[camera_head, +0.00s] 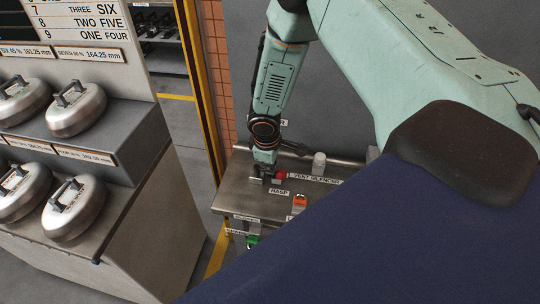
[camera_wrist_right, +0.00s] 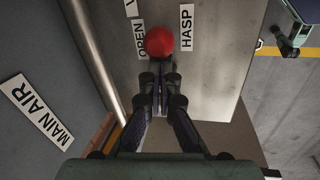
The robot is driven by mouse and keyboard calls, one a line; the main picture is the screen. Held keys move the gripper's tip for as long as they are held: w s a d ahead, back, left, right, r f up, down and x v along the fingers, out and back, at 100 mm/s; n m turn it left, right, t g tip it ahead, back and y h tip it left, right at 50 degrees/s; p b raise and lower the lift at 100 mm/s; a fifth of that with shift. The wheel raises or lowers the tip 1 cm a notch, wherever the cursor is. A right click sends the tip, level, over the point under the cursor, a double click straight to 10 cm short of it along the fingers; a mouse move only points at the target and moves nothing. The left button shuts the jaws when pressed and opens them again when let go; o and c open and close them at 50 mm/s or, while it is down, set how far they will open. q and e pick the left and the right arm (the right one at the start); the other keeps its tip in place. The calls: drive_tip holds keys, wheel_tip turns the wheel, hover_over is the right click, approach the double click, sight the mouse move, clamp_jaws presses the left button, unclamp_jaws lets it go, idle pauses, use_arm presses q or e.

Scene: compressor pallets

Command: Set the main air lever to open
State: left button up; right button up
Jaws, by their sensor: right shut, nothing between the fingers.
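The main air lever shows as a round red knob (camera_wrist_right: 159,41) in the right wrist view, between the OPEN label (camera_wrist_right: 141,39) and the HASP label (camera_wrist_right: 187,28). In the head view the red knob (camera_head: 282,175) sits at the steel bench, just right of my right gripper (camera_head: 267,175). My right gripper's fingers (camera_wrist_right: 160,78) are shut with nothing between them, their tips pointing at the knob. I cannot tell whether they touch it. The lever's shaft is hidden. The MAIN AIR label (camera_wrist_right: 38,112) is on the grey panel. My left gripper is out of view.
On the steel bench (camera_head: 238,187) are a VENT SILENCER label (camera_head: 315,179), a pale cylinder (camera_head: 319,162) and an orange part (camera_head: 300,202). A green part (camera_head: 253,240) is at its front. Left, a stepped stand (camera_head: 150,215) holds several handled steel weights (camera_head: 77,112).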

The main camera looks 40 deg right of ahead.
drive_tip(key=o, duration=0.6)
drive_tip(key=shift+d+f, duration=0.1)
drive_tip(key=shift+f, duration=0.2)
drive_tip(key=shift+r, duration=0.1)
drive_tip(key=v, duration=1.1)
drive_tip(key=shift+r, duration=0.4)
drive_tip(key=shift+c, duration=0.3)
